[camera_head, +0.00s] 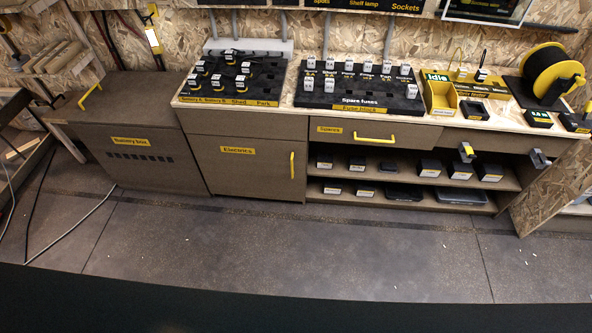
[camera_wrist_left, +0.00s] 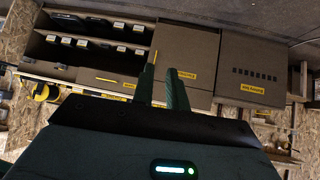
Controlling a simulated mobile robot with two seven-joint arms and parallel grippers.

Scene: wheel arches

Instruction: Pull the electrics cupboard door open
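The electrics cupboard door (camera_head: 250,172) is a brown panel with a yellow "Electrics" label, below the worktop left of the middle in the head view. It looks shut, flush with the front. Its upright yellow handle (camera_head: 292,165) is near the door's right edge. In the left wrist view the scene is upside down, and the door (camera_wrist_left: 190,50) is beyond my left gripper (camera_wrist_left: 160,69). The two dark fingers stand apart with a narrow empty gap, pointing towards the door's handle side. The fingers partly cover that edge. My right gripper is in neither view.
The battery box (camera_head: 140,158) stands left of the door. A spares drawer (camera_head: 365,132) with a yellow handle is right of it, above open shelves (camera_head: 400,175) of dark boxes. The floor (camera_head: 270,235) in front is clear; cables lie at far left.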

